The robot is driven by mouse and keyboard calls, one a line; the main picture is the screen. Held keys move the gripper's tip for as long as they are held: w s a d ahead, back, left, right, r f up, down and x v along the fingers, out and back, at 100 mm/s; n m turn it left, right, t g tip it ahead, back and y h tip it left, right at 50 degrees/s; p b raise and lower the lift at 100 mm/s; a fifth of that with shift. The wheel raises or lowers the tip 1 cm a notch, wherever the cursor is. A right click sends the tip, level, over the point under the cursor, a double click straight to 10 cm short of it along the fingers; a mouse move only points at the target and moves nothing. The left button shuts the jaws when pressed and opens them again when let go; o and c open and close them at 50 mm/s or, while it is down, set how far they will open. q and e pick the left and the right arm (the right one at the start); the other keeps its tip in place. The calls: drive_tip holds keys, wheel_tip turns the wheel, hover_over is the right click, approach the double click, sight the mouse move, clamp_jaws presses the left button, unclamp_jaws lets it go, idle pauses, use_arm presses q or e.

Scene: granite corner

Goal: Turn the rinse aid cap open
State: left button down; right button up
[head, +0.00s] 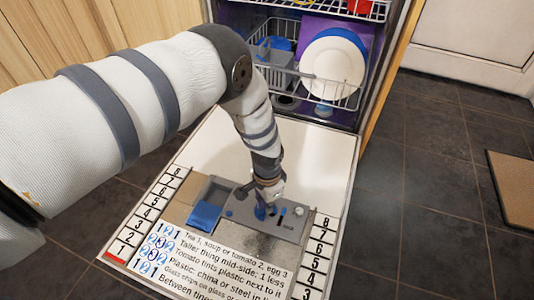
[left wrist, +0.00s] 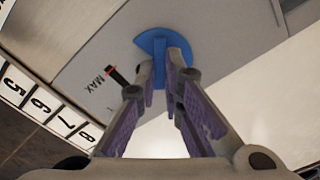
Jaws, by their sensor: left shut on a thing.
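The rinse aid cap is a round blue disc with a raised grip bar (left wrist: 150,42); it sits in the grey dispenser panel (left wrist: 95,62) in the left wrist view. In the head view a bit of its blue (head: 260,213) shows below my left gripper (head: 268,197). In the left wrist view the fingertips of my left gripper (left wrist: 173,62) are closed on the cap's bar, which lies between them. The fingers hide part of the cap. The grey dispenser also shows in the head view (head: 290,229). My right gripper is not in view.
The dishwasher door (head: 330,165) lies folded down, with number strips and printed text around the dispenser. A blue detergent piece (head: 204,216) is left of the cap. Behind is a rack (head: 290,75) with a white plate (head: 332,65).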

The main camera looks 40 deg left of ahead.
use_arm(q)
drive_tip(key=n, duration=0.3)
drive_tip(key=shift+a+n, duration=0.1)
drive_tip(key=shift+n, duration=2.3)
drive_tip(key=c, duration=1.7)
unclamp_jaws()
wheel_tip(320, 180, up, 12)
